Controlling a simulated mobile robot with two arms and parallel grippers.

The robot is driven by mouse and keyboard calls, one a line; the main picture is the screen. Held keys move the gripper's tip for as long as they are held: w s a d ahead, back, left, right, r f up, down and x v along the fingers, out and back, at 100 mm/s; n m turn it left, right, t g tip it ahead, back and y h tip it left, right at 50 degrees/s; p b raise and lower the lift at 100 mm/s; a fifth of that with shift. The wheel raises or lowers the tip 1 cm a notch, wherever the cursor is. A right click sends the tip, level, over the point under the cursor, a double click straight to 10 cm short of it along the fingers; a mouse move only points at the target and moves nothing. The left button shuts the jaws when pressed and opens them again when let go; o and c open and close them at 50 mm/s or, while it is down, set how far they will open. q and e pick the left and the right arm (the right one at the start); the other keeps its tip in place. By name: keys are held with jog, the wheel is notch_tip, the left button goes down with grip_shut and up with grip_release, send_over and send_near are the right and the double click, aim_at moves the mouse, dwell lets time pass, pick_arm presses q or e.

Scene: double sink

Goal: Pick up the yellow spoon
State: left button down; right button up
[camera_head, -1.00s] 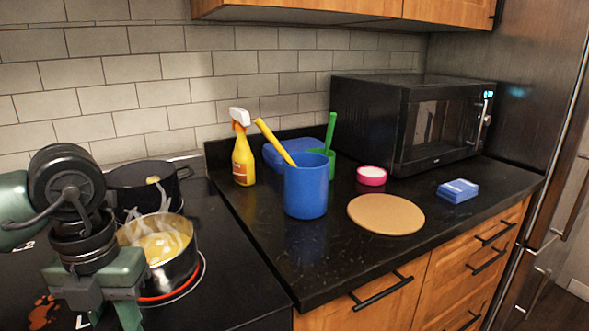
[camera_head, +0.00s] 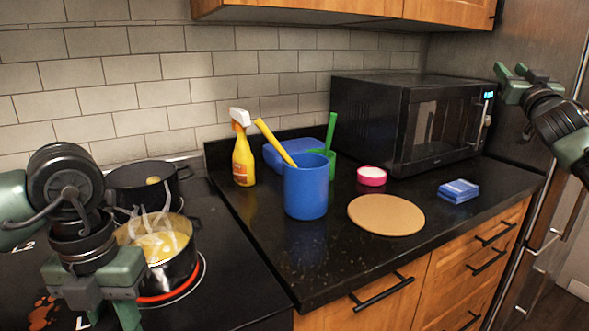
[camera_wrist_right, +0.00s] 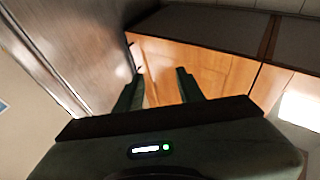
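The yellow spoon (camera_head: 272,139) leans in the blue cup (camera_head: 305,190), its handle sticking out above the rim to the upper left. Its lower end is hidden inside the cup. The cup stands upright on the black counter. My right gripper (camera_head: 516,72) is raised in front of the fridge at the far right, well away from the spoon. The right wrist view shows its two fingers apart with nothing between them (camera_wrist_right: 160,88). My left gripper (camera_head: 98,312) is at the lower left, over the stove, with its fingers apart and empty.
A spray bottle (camera_head: 243,158) stands left of the cup. A green cup (camera_head: 331,166) and blue box (camera_head: 283,156) are behind it. A round board (camera_head: 386,214), pink tub (camera_head: 371,176), blue sponges (camera_head: 459,191) and microwave (camera_head: 410,120) are right. A steaming pot (camera_head: 180,270) is by my left arm.

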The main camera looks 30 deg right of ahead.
jog(key=w+a+r+n+t+y, duration=0.2)
jog(key=a+r+n, duration=0.1)
jog(key=a+r, duration=0.4)
jog(key=w+a+f+n+t+y, duration=0.1)
jog(key=w+a+f+n+y, duration=0.45)
jog(key=a+n, duration=0.65)
jog(key=m+g+y, duration=0.2)
jog(key=m+y, duration=0.6)
jog(key=m, duration=2.7)
send_near(275, 144)
jog(key=w, duration=1.3)
jog(key=shift+w+a+f, duration=0.2)
jog(key=shift+w+a, duration=0.1)
jog(key=shift+w, duration=0.05)
jog(key=shift+s, duration=0.1)
